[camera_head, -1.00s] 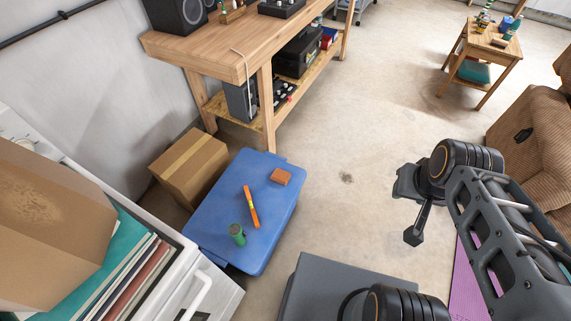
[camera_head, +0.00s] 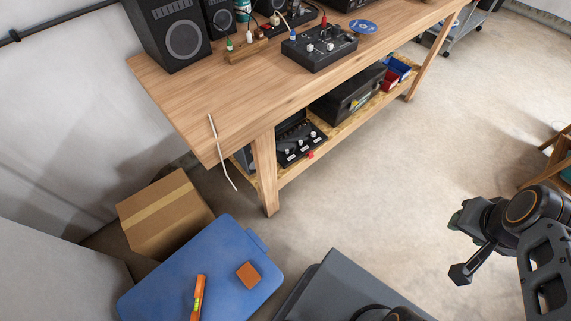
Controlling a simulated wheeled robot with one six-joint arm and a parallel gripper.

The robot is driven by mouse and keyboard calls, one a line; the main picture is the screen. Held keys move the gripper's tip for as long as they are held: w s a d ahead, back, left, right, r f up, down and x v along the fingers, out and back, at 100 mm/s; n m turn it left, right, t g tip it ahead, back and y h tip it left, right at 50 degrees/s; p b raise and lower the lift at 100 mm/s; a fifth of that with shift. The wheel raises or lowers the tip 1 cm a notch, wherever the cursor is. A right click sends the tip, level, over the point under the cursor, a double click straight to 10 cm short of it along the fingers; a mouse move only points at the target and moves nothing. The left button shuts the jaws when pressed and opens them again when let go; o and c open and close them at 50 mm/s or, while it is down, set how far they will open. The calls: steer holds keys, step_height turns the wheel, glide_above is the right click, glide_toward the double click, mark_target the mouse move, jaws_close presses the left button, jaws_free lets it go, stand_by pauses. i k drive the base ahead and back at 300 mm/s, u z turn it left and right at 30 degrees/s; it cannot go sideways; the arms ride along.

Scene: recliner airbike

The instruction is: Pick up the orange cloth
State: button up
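A small folded orange-brown square (camera_head: 248,275), which looks like the orange cloth, lies flat on the blue lid of a storage bin (camera_head: 172,283) at the lower left. My gripper (camera_head: 463,246) is in the air at the right, well apart from the cloth.
An orange spirit level (camera_head: 198,298) lies on the lid left of the cloth. A cardboard box (camera_head: 165,215) stands behind the bin. A wooden workbench (camera_head: 190,108) with speakers and audio gear spans the back. Bare concrete floor (camera_head: 400,190) lies right of the bench.

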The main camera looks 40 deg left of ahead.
mark_target(248, 275)
steer(key=i, duration=1.55)
steer(key=u, duration=5.3)
steer(key=i, duration=0.5)
